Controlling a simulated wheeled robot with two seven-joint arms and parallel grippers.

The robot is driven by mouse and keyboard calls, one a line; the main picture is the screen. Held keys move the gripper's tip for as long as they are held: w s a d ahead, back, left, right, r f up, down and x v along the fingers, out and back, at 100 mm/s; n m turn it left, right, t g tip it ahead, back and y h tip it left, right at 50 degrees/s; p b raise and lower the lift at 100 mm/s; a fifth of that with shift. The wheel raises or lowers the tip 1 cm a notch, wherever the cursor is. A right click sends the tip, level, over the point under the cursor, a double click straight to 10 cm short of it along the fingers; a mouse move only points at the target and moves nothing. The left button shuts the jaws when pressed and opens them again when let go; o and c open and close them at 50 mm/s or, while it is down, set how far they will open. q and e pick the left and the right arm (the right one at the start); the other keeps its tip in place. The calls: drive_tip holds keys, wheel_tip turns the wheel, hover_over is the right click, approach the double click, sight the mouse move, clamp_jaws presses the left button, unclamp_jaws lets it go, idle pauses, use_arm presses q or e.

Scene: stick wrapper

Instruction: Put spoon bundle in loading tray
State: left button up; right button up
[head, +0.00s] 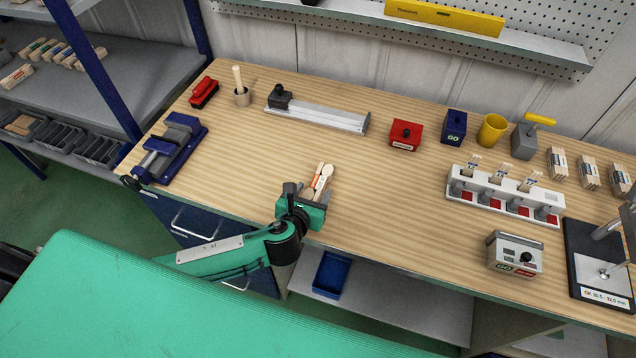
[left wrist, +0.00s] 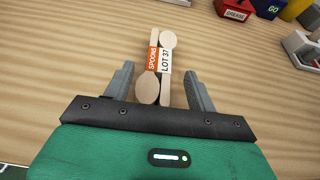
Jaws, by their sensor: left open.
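The spoon bundle (head: 319,182) lies on the wooden workbench near its front edge. It is several pale wooden spoons with an orange band reading SPOONS and a white label reading LOT 37. In the left wrist view the bundle (left wrist: 158,68) lies between the two grey fingers, its near end within the gap and its far part beyond the fingertips. My left gripper (left wrist: 160,80) is open, with a gap on both sides of the bundle. In the head view the left gripper (head: 308,196) hides the bundle's near end.
A control box (head: 515,255) stands right of the gripper. A red GREASE box (head: 405,135), a blue box (head: 453,127) and a yellow cup (head: 492,130) stand at the back. A blue vise (head: 172,148) is at the left. The bench (head: 400,220) is bare between bundle and rack.

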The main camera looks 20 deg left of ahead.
sight(317, 184)
use_arm(q)
drive_tip(key=p+x, duration=0.1)
drive_tip(key=x, duration=0.3)
drive_tip(key=c, duration=1)
